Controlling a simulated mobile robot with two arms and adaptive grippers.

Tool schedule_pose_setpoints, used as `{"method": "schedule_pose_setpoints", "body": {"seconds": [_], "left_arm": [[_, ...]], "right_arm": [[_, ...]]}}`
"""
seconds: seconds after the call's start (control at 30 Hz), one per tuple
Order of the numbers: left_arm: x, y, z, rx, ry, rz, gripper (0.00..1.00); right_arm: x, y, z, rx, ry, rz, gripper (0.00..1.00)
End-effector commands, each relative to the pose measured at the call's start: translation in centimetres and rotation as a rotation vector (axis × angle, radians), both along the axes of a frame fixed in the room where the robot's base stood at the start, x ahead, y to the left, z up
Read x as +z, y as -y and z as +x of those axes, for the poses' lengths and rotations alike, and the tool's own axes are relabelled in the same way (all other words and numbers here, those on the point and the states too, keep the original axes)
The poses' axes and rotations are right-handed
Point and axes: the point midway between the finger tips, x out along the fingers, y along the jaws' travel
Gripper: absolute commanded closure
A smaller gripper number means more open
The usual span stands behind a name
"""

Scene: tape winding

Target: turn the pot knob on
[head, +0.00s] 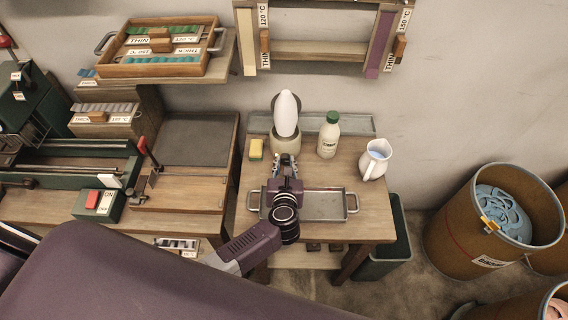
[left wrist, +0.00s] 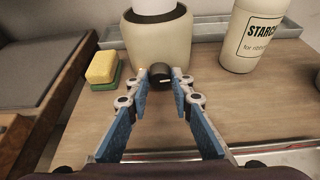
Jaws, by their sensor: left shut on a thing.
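The cream pot (head: 287,143) with a white rounded top stands toward the back of the small wooden table. In the left wrist view the pot (left wrist: 158,40) is straight ahead, with a dark round knob (left wrist: 157,72) low on its front. A small light mark shows on the knob. My left gripper (head: 286,162) reaches in from the front. Its fingertips (left wrist: 160,80) are on either side of the knob and shut on it. In the head view the gripper hides the knob. My right gripper is not in view.
A yellow and green sponge (head: 256,149) lies left of the pot. A starch bottle (head: 329,135) and a white pitcher (head: 375,160) stand to the right. A metal tray (head: 325,206) lies under my left wrist. A wooden workbench (head: 180,197) adjoins on the left.

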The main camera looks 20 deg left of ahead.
Motion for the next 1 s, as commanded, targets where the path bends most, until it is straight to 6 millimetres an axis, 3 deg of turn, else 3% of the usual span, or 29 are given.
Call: {"method": "schedule_pose_setpoints", "body": {"seconds": [0.67, 0.7, 0.83, 1.0], "left_arm": [[0.25, -0.09, 0.08, -0.003, -0.026, 0.112, 1.00], [0.24, -0.09, 0.08, -0.003, -0.026, 0.112, 0.76], [0.16, -0.12, 0.03, -0.002, -0.028, 0.112, 0.62], [0.07, -0.15, -0.04, -0.001, -0.029, 0.112, 0.62]], "right_arm": [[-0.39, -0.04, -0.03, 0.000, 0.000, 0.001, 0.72], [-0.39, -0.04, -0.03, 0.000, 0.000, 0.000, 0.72], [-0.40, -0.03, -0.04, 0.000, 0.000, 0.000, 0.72], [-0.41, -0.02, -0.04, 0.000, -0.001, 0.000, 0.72]]}}
